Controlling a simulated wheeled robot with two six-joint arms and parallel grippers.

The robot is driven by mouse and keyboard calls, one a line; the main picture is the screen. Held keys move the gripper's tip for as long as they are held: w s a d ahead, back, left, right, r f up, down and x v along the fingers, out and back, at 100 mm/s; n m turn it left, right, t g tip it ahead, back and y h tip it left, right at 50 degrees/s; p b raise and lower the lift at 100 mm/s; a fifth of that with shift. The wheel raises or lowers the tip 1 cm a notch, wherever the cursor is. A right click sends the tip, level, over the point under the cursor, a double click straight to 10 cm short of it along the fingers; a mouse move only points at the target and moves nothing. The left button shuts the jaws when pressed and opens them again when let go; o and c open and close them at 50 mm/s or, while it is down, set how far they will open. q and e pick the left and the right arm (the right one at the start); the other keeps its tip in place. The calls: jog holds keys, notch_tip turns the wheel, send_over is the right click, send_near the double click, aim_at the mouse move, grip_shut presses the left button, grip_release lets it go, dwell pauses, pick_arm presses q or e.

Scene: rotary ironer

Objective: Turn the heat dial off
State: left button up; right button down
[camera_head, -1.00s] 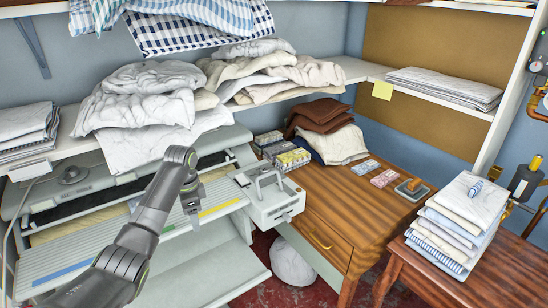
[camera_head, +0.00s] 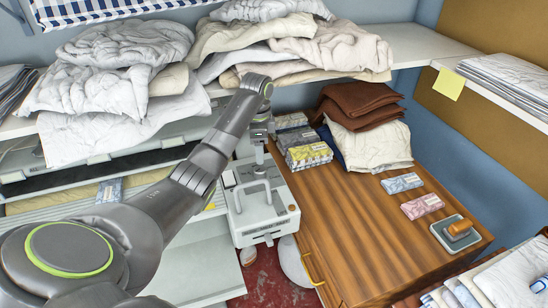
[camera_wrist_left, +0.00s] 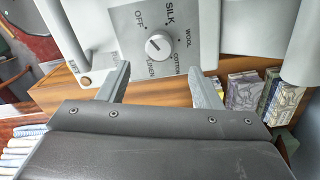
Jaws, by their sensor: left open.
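The heat dial (camera_wrist_left: 158,45) is a round pale knob on a grey plate marked OFF, SILK, WOOL, COTTON and LINEN. Its white mark seems to point up and left, but I cannot tell the exact setting. My left gripper (camera_wrist_left: 160,72) is open and empty, its two fingers apart just below the dial in the wrist view, not visibly touching it. In the head view my left gripper (camera_head: 259,150) hangs over the back of the ironer's grey end unit (camera_head: 260,206), and the dial is hidden there. My right gripper is out of view.
A wooden table (camera_head: 345,225) stands right of the end unit, with small boxes (camera_head: 308,156), folded brown cloths (camera_head: 360,105) and a wood-handled stamp (camera_head: 460,229). A shelf with heaped linen (camera_head: 125,85) runs above the ironer. The table's front is clear.

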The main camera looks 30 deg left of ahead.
aim_at(260, 169)
pick_arm(q)
jog(key=shift+f, duration=0.3)
notch_tip(260, 169, down, 7)
jog(key=shift+s+r+p, duration=0.1)
jog(key=shift+r+p, duration=0.05)
jog(key=shift+p, duration=0.5)
jog(key=c, duration=1)
